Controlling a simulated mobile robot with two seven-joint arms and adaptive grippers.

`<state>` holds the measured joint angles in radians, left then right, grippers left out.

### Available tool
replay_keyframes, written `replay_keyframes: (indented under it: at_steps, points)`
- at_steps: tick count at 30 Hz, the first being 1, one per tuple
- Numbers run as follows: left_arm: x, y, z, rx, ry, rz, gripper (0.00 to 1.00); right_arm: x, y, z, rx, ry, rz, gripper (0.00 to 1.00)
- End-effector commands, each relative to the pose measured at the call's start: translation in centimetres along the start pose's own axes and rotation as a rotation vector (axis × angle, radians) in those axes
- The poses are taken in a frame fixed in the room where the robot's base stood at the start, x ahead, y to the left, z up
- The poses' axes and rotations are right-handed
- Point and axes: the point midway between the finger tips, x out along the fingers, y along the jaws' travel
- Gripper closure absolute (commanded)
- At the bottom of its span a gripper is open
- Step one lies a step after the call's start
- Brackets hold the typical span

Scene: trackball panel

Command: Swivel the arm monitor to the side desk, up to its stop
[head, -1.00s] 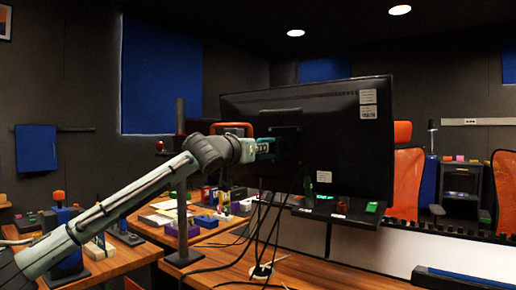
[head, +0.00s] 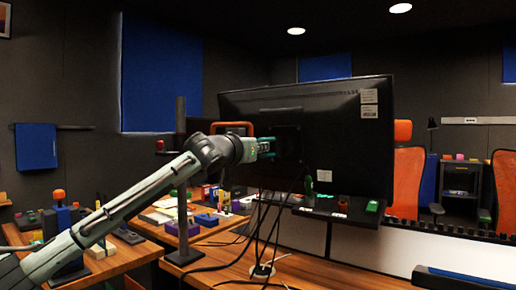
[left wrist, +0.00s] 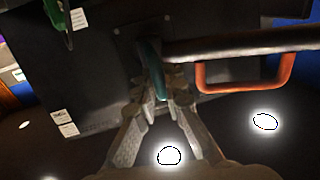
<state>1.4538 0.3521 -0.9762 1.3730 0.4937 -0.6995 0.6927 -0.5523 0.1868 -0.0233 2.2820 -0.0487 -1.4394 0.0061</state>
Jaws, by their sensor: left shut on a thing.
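The black arm monitor (head: 340,130) stands upright with its back to me, white labels on its right side. My left gripper (head: 268,148) is at the middle of its back, by the mount. In the left wrist view, the fingers (left wrist: 158,90) close around a narrow teal piece (left wrist: 155,75) at the monitor's back; the exact contact is hard to see. A dark support bar (left wrist: 230,44) runs right from there, with an orange handle (left wrist: 245,82) beside it, also visible in the head view (head: 233,128). The screen face is hidden. My right gripper is not in view.
A dark post (head: 181,150) stands left of the monitor on a wooden desk (head: 135,265) with several small coloured items. Black cables (head: 262,230) hang below the monitor. A shelf (head: 335,213) with small things lies under it. Orange chairs (head: 405,180) stand at the right.

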Motion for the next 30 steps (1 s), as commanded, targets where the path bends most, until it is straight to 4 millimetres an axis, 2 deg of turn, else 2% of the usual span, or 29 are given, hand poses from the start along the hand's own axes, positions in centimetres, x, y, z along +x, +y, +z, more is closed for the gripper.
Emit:
replay_keyframes:
  at_steps: [1, 17, 24, 25, 30]
  points:
    - [-0.1, 1.3, -0.4, -0.001, 0.007, 0.021, 1.0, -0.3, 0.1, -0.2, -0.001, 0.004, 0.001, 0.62]
    - [-0.1, 2.9, -0.4, -0.001, 0.009, 0.022, 1.0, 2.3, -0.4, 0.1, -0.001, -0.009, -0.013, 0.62]
    - [-0.1, 2.8, -0.4, 0.002, 0.01, 0.019, 1.0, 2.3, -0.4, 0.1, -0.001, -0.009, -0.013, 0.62]
    - [-0.1, 2.8, -0.4, 0.002, 0.01, 0.019, 0.88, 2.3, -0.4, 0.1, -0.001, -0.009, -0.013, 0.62]
    - [-0.1, 2.6, -0.4, 0.001, 0.01, 0.016, 0.68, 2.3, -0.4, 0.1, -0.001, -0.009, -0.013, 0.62]
